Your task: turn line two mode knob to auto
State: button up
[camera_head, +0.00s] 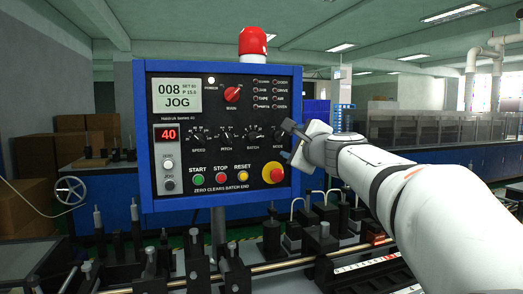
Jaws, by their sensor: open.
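A blue-framed control panel (143,100) stands upright in the head view. A red knob (232,94) sits higher up. My gripper (290,141) is open and empty at the panel's right side, just right of the rightmost knob and partly over the right frame. I cannot tell whether it touches the panel.
A red-yellow stop button (273,172) sits just below my gripper. Green, red and yellow buttons line the lower panel. A red beacon (252,42) tops it. Machine parts and a rail (290,264) fill the space below. Open air lies right of the panel above my arm.

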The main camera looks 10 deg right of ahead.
aim_at(280, 136)
jog(key=shift+m, duration=0.3)
jog(key=x, duration=0.2)
jog(key=p+x, duration=0.1)
jog(key=x, duration=0.5)
jog(key=shift+w+d+r, duration=0.1)
jog(key=shift+d+r, duration=0.2)
jog(key=shift+c, duration=0.2)
jog(key=c, duration=0.9)
jog(key=shift+a, duration=0.1)
jog(key=shift+c, duration=0.2)
